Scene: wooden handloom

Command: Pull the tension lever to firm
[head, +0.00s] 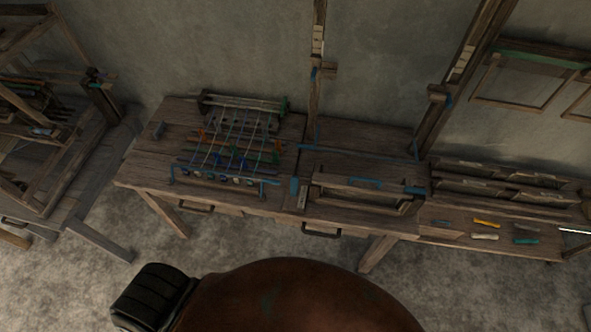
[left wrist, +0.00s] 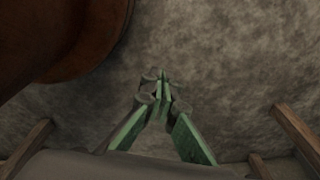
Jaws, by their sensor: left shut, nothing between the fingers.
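The wooden loom bench (head: 140,172) stands ahead of me in the head view, with a strung frame of threads and coloured pieces (head: 232,145) on its left half. I cannot surely tell which part is the tension lever. My left gripper (left wrist: 161,82) shows in the left wrist view with green fingers closed together, empty, above the bare floor and apart from the bench. My right gripper is in neither view.
A wooden frame (head: 62,180) stands at far left. A lower shelf at right holds several coloured tools, one of them yellow (head: 486,222). Wooden posts (head: 317,60) rise behind the bench. Wooden legs (left wrist: 292,128) flank the gripper. Floor before the bench is clear.

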